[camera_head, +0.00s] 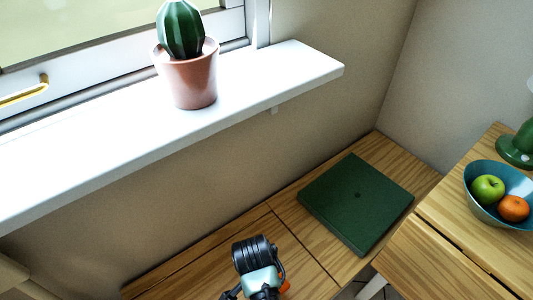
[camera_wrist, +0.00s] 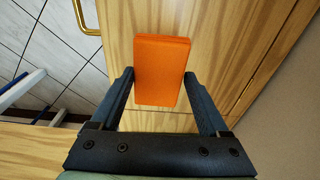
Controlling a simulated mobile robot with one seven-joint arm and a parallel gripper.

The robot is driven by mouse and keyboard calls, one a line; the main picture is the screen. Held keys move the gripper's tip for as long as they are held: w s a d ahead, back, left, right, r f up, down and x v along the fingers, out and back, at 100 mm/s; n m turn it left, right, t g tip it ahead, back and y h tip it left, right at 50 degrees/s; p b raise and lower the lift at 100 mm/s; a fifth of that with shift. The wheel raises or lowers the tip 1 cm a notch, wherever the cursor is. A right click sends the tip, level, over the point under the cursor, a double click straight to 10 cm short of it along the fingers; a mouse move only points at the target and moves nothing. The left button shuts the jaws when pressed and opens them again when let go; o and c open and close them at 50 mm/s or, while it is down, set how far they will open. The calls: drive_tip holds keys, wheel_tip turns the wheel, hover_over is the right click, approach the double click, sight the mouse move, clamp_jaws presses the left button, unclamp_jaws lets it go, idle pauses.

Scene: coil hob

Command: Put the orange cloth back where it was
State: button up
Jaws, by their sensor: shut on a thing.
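The orange cloth (camera_wrist: 162,70) is a flat, block-like orange piece in the wrist view. My gripper (camera_wrist: 160,82) is shut on it, with one dark finger on each side. In the head view my gripper (camera_head: 262,282) is at the bottom edge, over the wooden bench (camera_head: 215,270). Only a small orange bit of the cloth (camera_head: 285,287) shows there beside it, and the rest is hidden. I cannot tell how far the cloth is above the wood.
A green square cushion (camera_head: 357,203) lies on the bench. A potted cactus (camera_head: 190,82) stands on the white sill (camera_head: 285,68) above. A wooden table (camera_head: 430,262) at right bears a blue fruit bowl (camera_head: 482,208). A brass handle (camera_wrist: 88,18) and tiled floor (camera_wrist: 50,45) show in the wrist view.

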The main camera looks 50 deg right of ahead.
drive_tip(key=shift+f+b, duration=1.2)
drive_tip(key=shift+f, duration=2.2)
drive_tip(key=shift+f, duration=0.2)
drive_tip(key=o, duration=1.5)
drive_tip(key=r+p, duration=0.1)
drive_tip(key=r, duration=0.3)
drive_tip(key=a+r+p, duration=0.1)
drive_tip(key=r+p, duration=0.1)
drive_tip(key=r, duration=0.2)
drive_tip(key=r+p, duration=0.1)
drive_tip(key=r, duration=0.3)
drive_tip(key=shift+w+a+r+p, duration=0.2)
drive_tip(key=shift+a+p, duration=0.05)
drive_tip(key=shift+p, duration=0.1)
